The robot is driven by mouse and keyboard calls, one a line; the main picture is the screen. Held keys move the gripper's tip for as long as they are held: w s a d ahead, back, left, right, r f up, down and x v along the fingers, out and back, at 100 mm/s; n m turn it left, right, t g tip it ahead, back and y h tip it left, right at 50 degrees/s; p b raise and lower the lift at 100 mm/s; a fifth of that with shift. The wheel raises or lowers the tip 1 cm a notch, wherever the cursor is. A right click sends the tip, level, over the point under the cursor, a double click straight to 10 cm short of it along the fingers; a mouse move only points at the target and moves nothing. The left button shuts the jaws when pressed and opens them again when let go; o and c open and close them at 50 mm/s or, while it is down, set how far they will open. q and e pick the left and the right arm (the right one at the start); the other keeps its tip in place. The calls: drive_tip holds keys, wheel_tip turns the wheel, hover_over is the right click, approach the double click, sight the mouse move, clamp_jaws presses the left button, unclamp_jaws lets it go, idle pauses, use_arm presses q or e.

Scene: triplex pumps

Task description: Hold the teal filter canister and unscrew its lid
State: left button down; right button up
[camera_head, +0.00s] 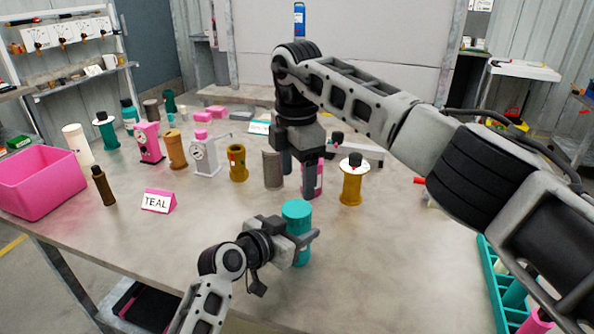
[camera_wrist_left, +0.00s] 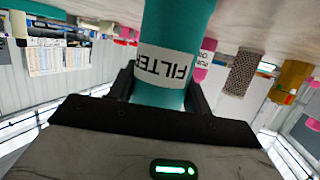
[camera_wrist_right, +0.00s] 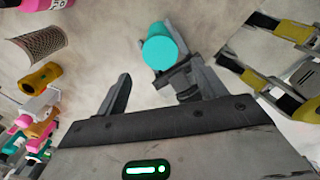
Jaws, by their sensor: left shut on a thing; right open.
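The teal filter canister (camera_head: 301,255) stands upright near the front middle of the table, its round teal lid (camera_head: 297,208) facing up. My left gripper (camera_head: 296,240) is shut around the canister's body from the side. In the left wrist view the canister (camera_wrist_left: 178,22) sits between the fingers, with a white label reading FILTER, upside down. My right gripper (camera_head: 298,178) points down with open, empty fingers, above and behind the canister in the head view. In the right wrist view the lid (camera_wrist_right: 158,48) shows from above, beyond the fingertips and apart from them.
A TEAL sign (camera_head: 157,201) and a pink bin (camera_head: 38,182) are to the left. A mustard canister with a black knob (camera_head: 351,183), a grey mesh cylinder (camera_head: 272,170) and a mustard cylinder (camera_head: 237,163) stand behind. A teal rack (camera_head: 490,285) is at right. The table around the canister is clear.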

sight(297, 208)
wheel_tip(297, 208, down, 8)
drive_tip(key=shift+r, duration=0.2)
